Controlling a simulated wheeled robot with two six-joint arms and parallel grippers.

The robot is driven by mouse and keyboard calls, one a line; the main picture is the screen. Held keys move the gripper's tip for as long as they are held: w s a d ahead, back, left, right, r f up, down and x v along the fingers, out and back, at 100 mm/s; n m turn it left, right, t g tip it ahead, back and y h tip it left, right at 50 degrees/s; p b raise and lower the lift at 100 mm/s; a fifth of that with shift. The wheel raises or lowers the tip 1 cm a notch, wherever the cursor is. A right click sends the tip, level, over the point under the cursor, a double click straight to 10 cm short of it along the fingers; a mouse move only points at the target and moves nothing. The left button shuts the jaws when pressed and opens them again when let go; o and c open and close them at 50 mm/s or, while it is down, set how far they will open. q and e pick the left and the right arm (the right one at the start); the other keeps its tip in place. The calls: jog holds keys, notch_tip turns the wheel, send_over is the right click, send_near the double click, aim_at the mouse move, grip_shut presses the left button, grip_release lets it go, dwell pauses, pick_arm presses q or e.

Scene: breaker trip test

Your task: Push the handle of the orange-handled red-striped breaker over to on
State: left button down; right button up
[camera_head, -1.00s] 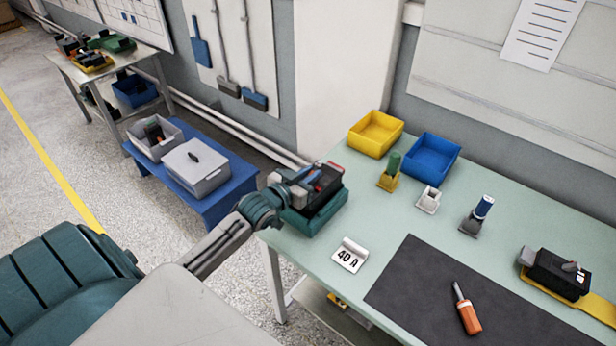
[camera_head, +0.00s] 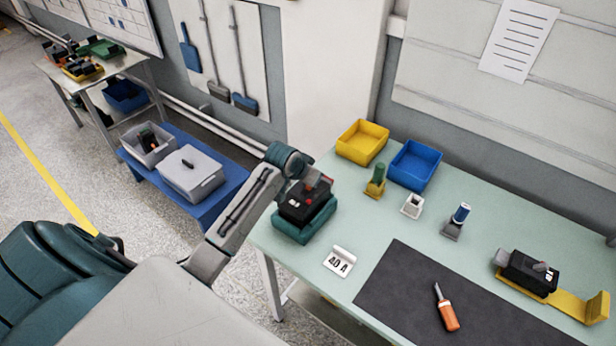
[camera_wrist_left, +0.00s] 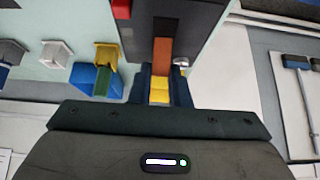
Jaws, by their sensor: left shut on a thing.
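A black breaker (camera_head: 298,212) with red marks sits in a green holder (camera_head: 290,232) at the left end of the bench. In the left wrist view its dark body (camera_wrist_left: 200,18) fills the top middle, with a red part (camera_wrist_left: 121,9) at its side. An orange handle (camera_wrist_left: 163,54) stands out from it. My left gripper (camera_wrist_left: 160,80), with blue fingers and yellow pads, is shut on the orange handle. In the head view my left wrist covers most of that gripper. My right gripper is not in view.
A screwdriver (camera_head: 447,310) lies on the dark mat (camera_head: 395,290). Another black breaker (camera_head: 528,272) is in a yellow holder at the right. Yellow (camera_head: 361,143) and blue (camera_head: 415,166) bins stand behind.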

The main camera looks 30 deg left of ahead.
aim_at(302, 195)
pick_arm(q)
jog(key=shift+w+f+g, duration=0.1)
jog(key=shift+w+g, duration=0.15)
jog(key=shift+g, duration=0.25)
jog(key=c, duration=1.4)
grip_release()
jog(key=shift+w, duration=0.1)
jog(key=shift+o, duration=0.2)
jog(key=shift+s+r, duration=0.25)
jog(key=shift+r, duration=0.1)
jog(key=b+v, duration=0.3)
jog(key=v, duration=0.6)
jog(key=shift+r, duration=0.4)
